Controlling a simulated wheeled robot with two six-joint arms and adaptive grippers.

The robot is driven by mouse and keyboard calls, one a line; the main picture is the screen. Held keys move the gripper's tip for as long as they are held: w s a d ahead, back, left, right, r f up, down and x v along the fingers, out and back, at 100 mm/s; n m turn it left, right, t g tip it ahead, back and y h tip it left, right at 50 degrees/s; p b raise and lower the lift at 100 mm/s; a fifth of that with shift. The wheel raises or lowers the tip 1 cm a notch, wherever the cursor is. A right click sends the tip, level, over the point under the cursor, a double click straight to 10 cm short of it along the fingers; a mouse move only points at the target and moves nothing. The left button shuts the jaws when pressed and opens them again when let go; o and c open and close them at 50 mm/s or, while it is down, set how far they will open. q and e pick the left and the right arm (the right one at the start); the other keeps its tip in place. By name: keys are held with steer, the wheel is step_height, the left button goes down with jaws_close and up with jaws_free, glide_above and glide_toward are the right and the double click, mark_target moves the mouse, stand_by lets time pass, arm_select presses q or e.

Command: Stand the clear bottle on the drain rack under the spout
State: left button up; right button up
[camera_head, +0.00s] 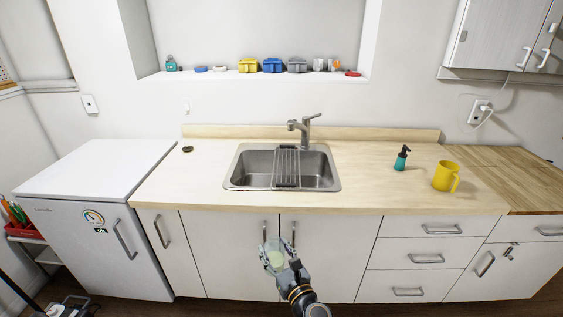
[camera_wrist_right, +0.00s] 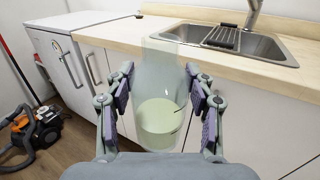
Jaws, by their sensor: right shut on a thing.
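My right gripper (camera_head: 275,258) is shut on the clear bottle (camera_head: 276,257) in front of the cabinet doors, below the counter's front edge. In the right wrist view the bottle (camera_wrist_right: 160,110) stands roughly upright between the fingers (camera_wrist_right: 158,97), with pale yellow-green liquid in its lower part. The drain rack (camera_head: 287,166) lies across the middle of the sink, and it also shows in the right wrist view (camera_wrist_right: 222,37). The spout (camera_head: 293,125) of the faucet is above the rack's back end. My left gripper is not in view.
The steel sink (camera_head: 328,175) is set in the wooden counter (camera_head: 380,195). A teal soap dispenser (camera_head: 401,160) and a yellow mug (camera_head: 445,176) stand right of it. A small dark disc (camera_head: 187,149) lies on the left. The counter beside the sink is mostly clear.

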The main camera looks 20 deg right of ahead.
steer(key=w+d+f+y+b, duration=0.1)
steer(key=w+d+f+b, duration=0.1)
steer(key=w+d+f, duration=0.3)
steer(key=w+d+r+h+b, duration=0.1)
steer(key=w+d+r+b, duration=0.1)
steer(key=d, duration=1)
steer(key=w+d+r+m+h+b, duration=0.1)
steer(key=w+d+r, duration=0.4)
steer(key=d, duration=0.8)
steer(key=shift+d+r+h+b, duration=0.15)
steer(key=shift+r+h+b, duration=0.15)
steer(key=shift+r+b, duration=0.4)
